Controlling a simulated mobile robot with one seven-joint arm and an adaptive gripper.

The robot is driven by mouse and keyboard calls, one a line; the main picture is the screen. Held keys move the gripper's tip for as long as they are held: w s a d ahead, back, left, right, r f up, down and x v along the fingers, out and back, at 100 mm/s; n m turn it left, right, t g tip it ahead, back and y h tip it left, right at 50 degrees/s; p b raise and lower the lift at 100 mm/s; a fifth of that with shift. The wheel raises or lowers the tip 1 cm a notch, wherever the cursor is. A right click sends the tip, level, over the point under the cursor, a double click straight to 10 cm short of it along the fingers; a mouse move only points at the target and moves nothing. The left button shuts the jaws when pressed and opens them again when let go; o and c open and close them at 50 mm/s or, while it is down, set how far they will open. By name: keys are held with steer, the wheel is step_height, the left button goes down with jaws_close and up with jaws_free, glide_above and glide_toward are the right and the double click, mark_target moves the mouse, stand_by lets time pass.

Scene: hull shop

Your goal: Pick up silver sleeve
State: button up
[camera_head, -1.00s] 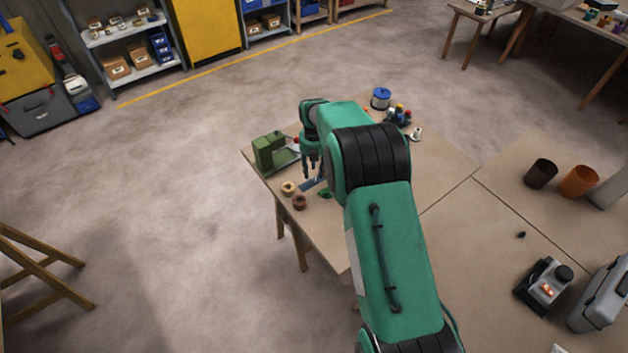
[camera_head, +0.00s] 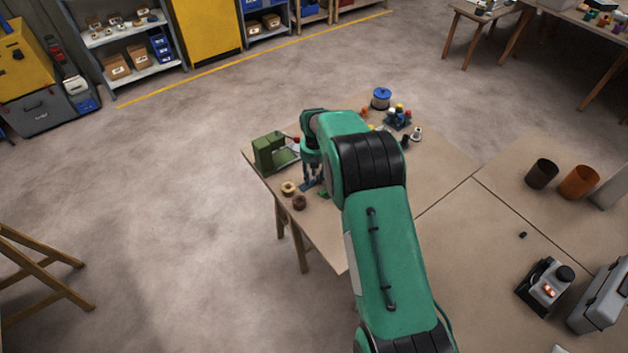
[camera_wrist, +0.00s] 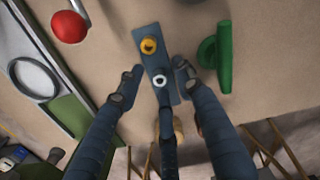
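The silver sleeve (camera_wrist: 160,80) shows in the wrist view as a small pale ring with a dark hole. It is on a blue-grey plate (camera_wrist: 155,62), beside a brass-yellow ring (camera_wrist: 148,46). My gripper (camera_wrist: 157,84) is open, its dark fingers spread to the left, right and below the sleeve in the picture. I see no finger clearly touching it, and the height gap cannot be told. In the head view my gripper (camera_head: 313,184) points down over the plate (camera_head: 306,186) near the table's left edge; the sleeve cannot be made out there.
A green machine (camera_head: 270,152) stands left of my gripper; a red ball (camera_wrist: 68,27) is also near. A green part (camera_wrist: 222,56) lies close on the right. Tan (camera_head: 288,188) and brown (camera_head: 299,202) rings lie by the table edge. A blue-topped spool (camera_head: 381,98) stands farther back.

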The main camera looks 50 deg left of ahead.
mark_target(314, 178)
jaws_close()
steer(key=shift+r, duration=0.1)
step_height(314, 178, up, 10)
steer(key=shift+p, duration=0.45)
stand_by(1.3)
